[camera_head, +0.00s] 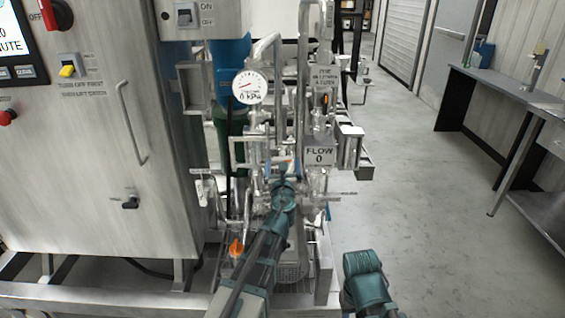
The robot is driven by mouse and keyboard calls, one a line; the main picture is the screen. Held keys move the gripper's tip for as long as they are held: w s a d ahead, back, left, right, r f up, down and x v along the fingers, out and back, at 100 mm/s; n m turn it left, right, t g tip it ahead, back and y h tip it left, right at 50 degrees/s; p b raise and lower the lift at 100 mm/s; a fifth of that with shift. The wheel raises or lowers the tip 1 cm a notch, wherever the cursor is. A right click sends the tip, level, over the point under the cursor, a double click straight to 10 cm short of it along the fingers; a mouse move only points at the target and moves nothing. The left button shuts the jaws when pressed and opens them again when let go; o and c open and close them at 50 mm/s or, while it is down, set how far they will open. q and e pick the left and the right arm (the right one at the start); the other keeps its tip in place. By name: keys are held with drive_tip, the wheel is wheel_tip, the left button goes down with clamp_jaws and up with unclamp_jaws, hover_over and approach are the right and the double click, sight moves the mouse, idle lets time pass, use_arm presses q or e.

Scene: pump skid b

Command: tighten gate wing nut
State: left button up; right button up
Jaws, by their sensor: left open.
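My left arm reaches up from the bottom middle into the pump skid's pipework. My left gripper (282,168) is at its far end, open, among small silver fittings and pipes below the gauge. I cannot make out the gate wing nut; my left wrist and gripper cover part of the fittings there. Whether the fingers touch anything is too small to tell. Only a teal part of my right arm shows at the bottom, right of the skid; its gripper is not in view.
A steel control cabinet (80,160) stands on the left. An orange knob (236,248) is low beside my left arm. The floor (420,190) right is clear up to a bench (510,85).

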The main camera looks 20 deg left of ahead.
use_arm(q)
drive_tip(key=v, duration=0.8)
idle(0.4)
idle(1.2)
drive_tip(key=s+f+n+g+y, duration=0.2)
drive_tip(key=s+f+n+g, duration=0.7)
drive_tip(key=f+n, duration=0.65)
drive_tip(key=s+d+f+n+g+h, duration=0.35)
drive_tip(key=s+d+n, duration=0.3)
drive_tip(key=s, duration=0.25)
drive_tip(key=s+d+f+n+g+h, duration=0.2)
drive_tip(key=s+d+f+n+g, duration=0.1)
drive_tip(key=s+d+n+g, duration=0.4)
wheel_tip(320, 180, up, 17)
drive_tip(key=m+t+p, duration=0.1)
drive_tip(key=t+p, duration=0.1)
drive_tip(key=p, duration=1.5)
drive_tip(key=shift+s+d+r, duration=0.25)
drive_tip(key=shift+s+d, duration=0.05)
drive_tip(key=shift+s, duration=0.1)
